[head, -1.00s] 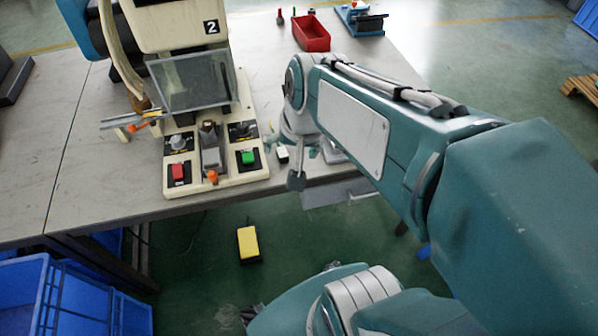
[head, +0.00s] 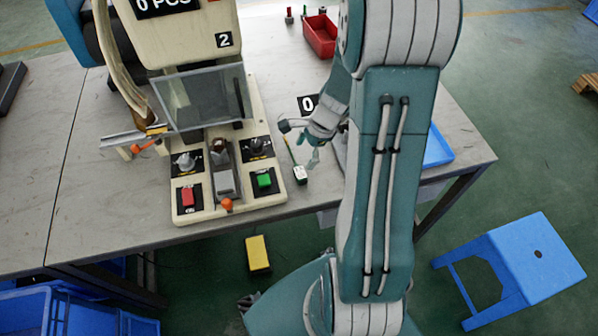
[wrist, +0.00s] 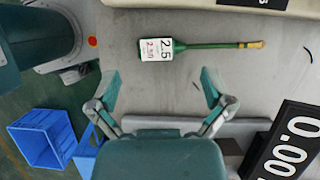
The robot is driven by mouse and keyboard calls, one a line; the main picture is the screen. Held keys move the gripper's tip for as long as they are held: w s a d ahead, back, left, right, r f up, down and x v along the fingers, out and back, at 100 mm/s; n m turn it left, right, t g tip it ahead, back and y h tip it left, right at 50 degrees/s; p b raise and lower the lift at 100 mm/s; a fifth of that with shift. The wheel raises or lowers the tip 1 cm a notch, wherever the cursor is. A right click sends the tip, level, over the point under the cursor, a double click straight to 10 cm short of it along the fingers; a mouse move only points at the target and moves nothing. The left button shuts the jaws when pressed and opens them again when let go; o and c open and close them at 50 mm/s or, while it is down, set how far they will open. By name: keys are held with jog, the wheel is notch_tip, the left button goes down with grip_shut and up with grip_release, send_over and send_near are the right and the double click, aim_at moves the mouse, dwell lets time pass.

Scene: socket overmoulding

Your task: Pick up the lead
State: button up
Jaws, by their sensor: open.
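The lead (wrist: 205,46) lies on the grey table in the wrist view. It is thin and green, with a thicker end at the left, a white printed tag (wrist: 157,49) and a yellowish tip at the right. In the head view the lead (head: 289,150) lies just right of the machine, partly hidden near my gripper. My gripper (wrist: 159,88) is open and empty, and its fingertips point toward the lead. In the wrist view the lead lies beyond the fingertips, not between them. In the head view my gripper (head: 314,156) is over the table beside the lead.
A cream machine (head: 232,202) with red and green buttons stands left of the lead. A black display (wrist: 290,143) is close to the gripper's right in the wrist view. A red bin (head: 320,36) is at the back. A blue stool (head: 525,265) stands on the floor.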

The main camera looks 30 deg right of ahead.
aim_at(297, 173)
jog(key=x, duration=0.2)
jog(key=shift+a+f, duration=0.15)
jog(key=shift+f, duration=0.15)
jog(key=x, duration=0.5)
jog(key=shift+s+d+f, duration=0.2)
jog(key=shift+s+f, duration=0.05)
jog(key=shift+f, duration=0.25)
jog(key=shift+c, duration=0.3)
jog(key=c, duration=1.1)
